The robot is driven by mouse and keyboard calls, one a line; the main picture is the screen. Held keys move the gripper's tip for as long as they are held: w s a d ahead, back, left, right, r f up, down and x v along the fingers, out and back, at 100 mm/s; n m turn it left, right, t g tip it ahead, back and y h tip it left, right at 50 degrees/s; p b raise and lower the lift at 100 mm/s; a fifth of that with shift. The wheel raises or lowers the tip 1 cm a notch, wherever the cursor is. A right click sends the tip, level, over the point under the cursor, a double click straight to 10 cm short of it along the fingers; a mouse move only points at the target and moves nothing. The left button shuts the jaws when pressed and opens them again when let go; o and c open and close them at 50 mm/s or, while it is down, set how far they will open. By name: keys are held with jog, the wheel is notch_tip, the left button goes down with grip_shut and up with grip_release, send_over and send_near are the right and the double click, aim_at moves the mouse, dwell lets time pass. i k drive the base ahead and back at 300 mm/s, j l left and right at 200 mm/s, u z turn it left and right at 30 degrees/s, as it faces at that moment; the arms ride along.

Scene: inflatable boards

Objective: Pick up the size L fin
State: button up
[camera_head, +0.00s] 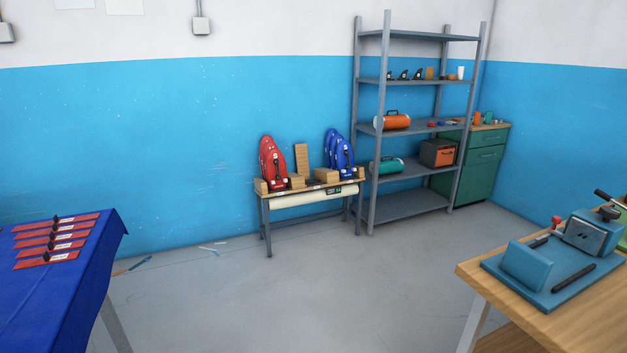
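Three small black fin-shaped pieces stand in a row on an upper level of the grey metal shelf rack (383,150): a left one (391,75), a middle one (404,75) and a right one (418,74). They look similar at this distance, and I cannot read any size marks, so I cannot tell which is size L. My gripper is not in view.
A blue-covered table (40,305) with several red strips stands at left. A low bench (318,188) holds red (273,163) and blue boards (340,155). A wooden workbench (480,275) with a blue fixture (555,285) is at right. The middle floor is mostly clear.

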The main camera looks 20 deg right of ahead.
aim_at(417, 76)
jog(key=i+u, duration=0.15)
jog(key=i, duration=3.55)
jog(key=i+z, duration=0.75)
jog(key=i+j+z, duration=0.2)
jog(key=i+z, duration=0.15)
jog(key=i+l+z, duration=0.1)
jog(key=z, duration=0.3)
jog(key=i+z, duration=0.4)
jog(key=z, duration=0.45)
jog(key=i+j+z, duration=0.1)
jog(key=i+z, duration=0.15)
jog(key=z, duration=0.15)
jog(key=i+j+z, duration=0.15)
jog(key=z, duration=0.25)
jog(key=i+j+z, duration=0.2)
jog(key=i+z, duration=0.25)
jog(key=i+j+z, duration=0.3)
jog(key=z, duration=0.15)
jog(key=i+j+z, duration=0.45)
jog(key=u, duration=1.3)
jog(key=i+u, duration=0.1)
jog(key=u, duration=0.3)
jog(key=i+u, duration=0.1)
jog(key=u, duration=0.75)
jog(key=i+l+u, duration=0.1)
jog(key=u, duration=0.3)
jog(key=i+l+u, duration=0.1)
jog(key=u, duration=0.3)
